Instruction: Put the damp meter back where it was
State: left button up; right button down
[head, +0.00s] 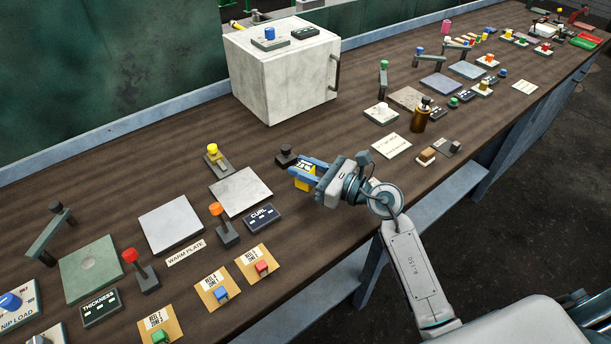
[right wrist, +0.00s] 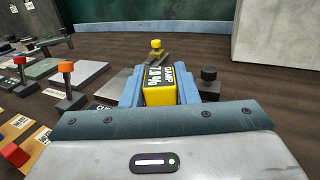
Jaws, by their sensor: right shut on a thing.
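The damp meter is a yellow block (head: 304,184) with a dark label on top. In the right wrist view the meter (right wrist: 160,92) shows white lettering that reads DAMP and a percentage. My right gripper (head: 303,172) is shut on it, with a blue finger on each side. The gripper holds it over the middle of the bench, right of the CURL box. Whether its underside touches the bench is hidden. No empty marked spot for the meter can be made out. My left gripper is not in view.
A black-knobbed block (head: 286,156) stands close behind the gripper. The CURL box (head: 263,217), a pale plate (head: 241,191) and a yellow-knobbed lever (head: 213,157) lie to the left. A white cabinet (head: 277,78) stands behind.

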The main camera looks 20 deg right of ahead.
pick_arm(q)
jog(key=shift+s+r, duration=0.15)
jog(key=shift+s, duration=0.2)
pick_arm(e)
jog(key=shift+f, duration=1.7)
jog(key=shift+f, duration=0.2)
jog(key=c, duration=1.1)
grip_release()
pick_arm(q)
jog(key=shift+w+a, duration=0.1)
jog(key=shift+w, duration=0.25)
